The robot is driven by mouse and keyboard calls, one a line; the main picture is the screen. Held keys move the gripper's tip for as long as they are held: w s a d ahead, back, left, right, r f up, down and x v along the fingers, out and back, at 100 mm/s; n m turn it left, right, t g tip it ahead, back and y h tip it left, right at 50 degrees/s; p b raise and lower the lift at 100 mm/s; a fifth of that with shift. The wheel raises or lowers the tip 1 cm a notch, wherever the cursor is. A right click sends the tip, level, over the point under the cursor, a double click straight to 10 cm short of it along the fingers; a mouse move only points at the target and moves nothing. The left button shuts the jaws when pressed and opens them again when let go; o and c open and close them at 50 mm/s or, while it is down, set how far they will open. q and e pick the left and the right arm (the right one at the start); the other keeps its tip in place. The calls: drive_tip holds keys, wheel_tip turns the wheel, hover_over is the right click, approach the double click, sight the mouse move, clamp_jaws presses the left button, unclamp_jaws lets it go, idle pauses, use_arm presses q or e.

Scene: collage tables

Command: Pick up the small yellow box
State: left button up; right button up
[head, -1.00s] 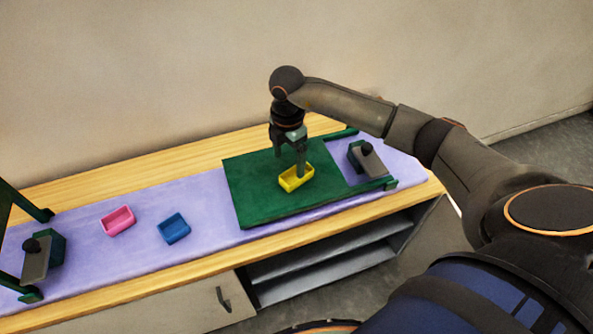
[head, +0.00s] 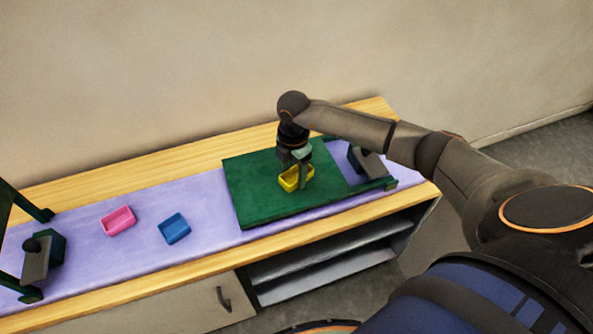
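The small yellow box (head: 288,186) is an open-topped tray on the green board (head: 250,200), right of centre. My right gripper (head: 297,178) points down at the yellow box, with one finger in front of the box's right part. The fingers overlap the box, and the far finger is partly hidden. I cannot tell whether they are closed on its wall. The box looks to rest on the board. My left gripper is not in view.
A pink box (head: 118,221) and a blue box (head: 174,228) lie on the purple cloth (head: 200,200) to the left. Another device (head: 366,163) is at the board's right, beside my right arm.

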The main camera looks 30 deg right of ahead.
drive_tip(key=c, duration=0.9)
